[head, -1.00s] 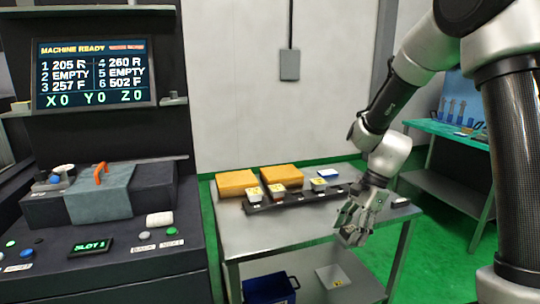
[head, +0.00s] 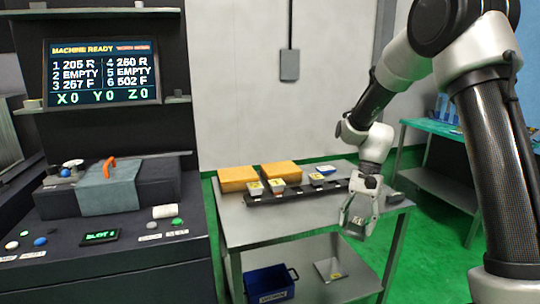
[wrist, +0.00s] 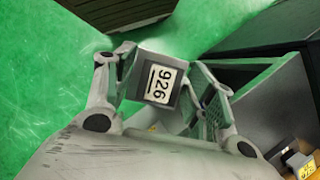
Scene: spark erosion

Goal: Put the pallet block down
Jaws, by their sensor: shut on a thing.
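A dark rack (head: 330,188) on the table holds several blocks with yellow labels (head: 277,186).
Two orange-yellow boxes (head: 238,179) stand behind the rack. A blue bin (head: 270,284) and a flat grey plate (head: 331,270) are on the lower shelf. A machine console (head: 110,235) stands left. A green-topped bench (head: 440,130) is at the back right. The table's front is bare.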

